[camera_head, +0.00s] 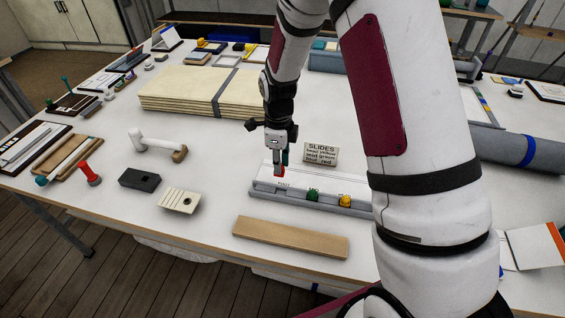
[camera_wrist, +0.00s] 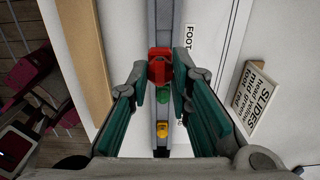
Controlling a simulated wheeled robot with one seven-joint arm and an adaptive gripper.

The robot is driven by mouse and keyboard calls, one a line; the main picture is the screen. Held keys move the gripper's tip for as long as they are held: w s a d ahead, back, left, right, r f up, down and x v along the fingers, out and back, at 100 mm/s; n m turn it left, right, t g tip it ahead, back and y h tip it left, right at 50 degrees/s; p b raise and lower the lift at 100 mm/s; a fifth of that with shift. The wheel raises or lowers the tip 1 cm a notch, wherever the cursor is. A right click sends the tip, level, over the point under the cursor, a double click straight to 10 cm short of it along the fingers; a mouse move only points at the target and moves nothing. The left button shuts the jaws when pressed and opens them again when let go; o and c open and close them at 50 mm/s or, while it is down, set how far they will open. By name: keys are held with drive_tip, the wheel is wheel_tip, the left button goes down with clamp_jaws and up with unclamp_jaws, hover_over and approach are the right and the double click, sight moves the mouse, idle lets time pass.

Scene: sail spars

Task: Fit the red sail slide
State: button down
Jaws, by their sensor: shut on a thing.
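My gripper (camera_head: 281,163) points down over the left part of the grey spar rail (camera_head: 328,208). Its teal fingers (camera_wrist: 161,82) are shut on the red sail slide (camera_wrist: 160,66), which also shows at the fingertips in the head view (camera_head: 279,171). The red slide is in line with the rail, by the FOOT label (camera_wrist: 188,38). I cannot tell whether it touches the rail. The green slide (camera_head: 312,195) and the yellow slide (camera_head: 345,200) sit on the rail to the right. A sign (camera_head: 320,154) lists head yellow, mid green, foot red.
A wooden plank (camera_head: 290,237) lies in front of the rail. Folded cream cloth (camera_head: 190,93) lies behind. My arm hides the rail's right side.

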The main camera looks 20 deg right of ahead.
drive_tip(key=shift+w+d, duration=0.25)
drive_tip(key=shift+d, duration=0.05)
drive_tip(key=shift+f, duration=0.8)
drive_tip(key=shift+r, duration=0.15)
drive_tip(key=shift+s, duration=0.1)
idle(0.3)
drive_tip(key=shift+f+b, duration=0.45)
drive_tip(key=shift+f, duration=1.45)
drive_tip(key=shift+f+b, duration=0.6)
drive_tip(key=shift+f, duration=1.75)
idle(0.6)
